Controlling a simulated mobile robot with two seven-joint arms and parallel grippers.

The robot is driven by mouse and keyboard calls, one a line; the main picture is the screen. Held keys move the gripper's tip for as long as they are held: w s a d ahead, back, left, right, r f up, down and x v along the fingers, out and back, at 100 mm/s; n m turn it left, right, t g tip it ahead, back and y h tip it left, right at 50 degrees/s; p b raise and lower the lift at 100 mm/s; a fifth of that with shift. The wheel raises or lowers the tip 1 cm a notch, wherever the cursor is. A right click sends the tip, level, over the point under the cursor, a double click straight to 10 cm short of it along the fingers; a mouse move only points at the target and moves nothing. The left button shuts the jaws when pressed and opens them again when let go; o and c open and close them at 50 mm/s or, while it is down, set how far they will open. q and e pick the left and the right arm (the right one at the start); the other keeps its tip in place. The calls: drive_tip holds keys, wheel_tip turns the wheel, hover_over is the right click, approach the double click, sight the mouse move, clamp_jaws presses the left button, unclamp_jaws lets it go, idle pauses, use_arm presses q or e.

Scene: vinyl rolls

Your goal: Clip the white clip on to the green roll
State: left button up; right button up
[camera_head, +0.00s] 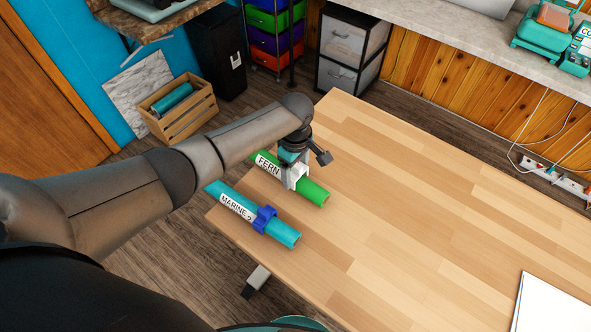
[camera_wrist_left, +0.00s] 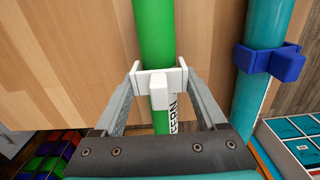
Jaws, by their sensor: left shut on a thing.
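The green roll (camera_head: 313,192), labelled FERN, lies on the wooden table near its left edge. My left gripper (camera_head: 292,168) is over it, pointing down, shut on the white clip (camera_head: 298,180). In the left wrist view the white clip (camera_wrist_left: 159,88) sits between the two fingers (camera_wrist_left: 158,82) and spans the width of the green roll (camera_wrist_left: 154,30). The clip is at the roll, next to the label; I cannot tell whether it is fully seated around it.
A teal roll (camera_head: 282,233) labelled MARINE lies parallel nearby, with a blue clip (camera_head: 264,219) around it. The table (camera_head: 420,220) is clear to the right, except a white sheet (camera_head: 556,305) at lower right. A wooden crate (camera_head: 186,122) stands on the floor.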

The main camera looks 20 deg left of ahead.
use_arm(q)
drive_tip(key=shift+f, duration=0.1)
drive_tip(key=shift+f, duration=0.6)
drive_tip(key=o, duration=1.3)
drive_tip(key=shift+c, duration=0.2)
drive_tip(key=shift+r, duration=0.15)
wheel_tip(320, 180, up, 7)
drive_tip(key=p, duration=0.8)
